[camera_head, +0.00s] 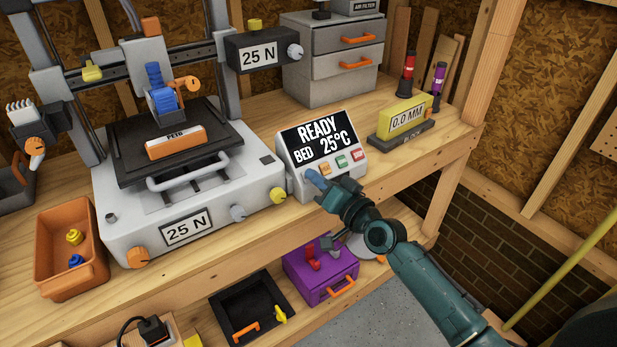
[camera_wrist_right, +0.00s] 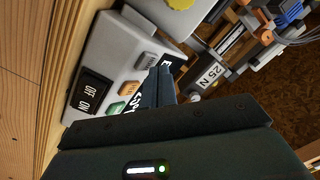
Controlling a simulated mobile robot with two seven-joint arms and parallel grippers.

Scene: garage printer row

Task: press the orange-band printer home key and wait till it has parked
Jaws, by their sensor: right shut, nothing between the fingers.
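The printer (camera_head: 255,165), a pale machine with a dark bed, stands at left on the bench; it also shows in the right wrist view (camera_wrist_right: 210,75). I cannot make out an orange band on its frame. An orange and white block (camera_head: 176,142) lies on the bed. The control box (camera_head: 292,165) beside it reads "READY BED 25°C" and has coloured keys; it also shows in the right wrist view (camera_wrist_right: 112,50). My right gripper (camera_head: 314,180) is shut and empty at the box's lower left front, its tips (camera_wrist_right: 160,85) close to a grey key (camera_wrist_right: 145,60). I cannot tell contact.
An orange bin (camera_head: 65,225) stands at the bench's left. A yellow gauge block (camera_head: 404,115) reading "0.0 MM" and grey drawers (camera_head: 330,70) stand to the right and behind. A purple box (camera_head: 320,270) and a black tray (camera_head: 250,300) sit below the bench edge.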

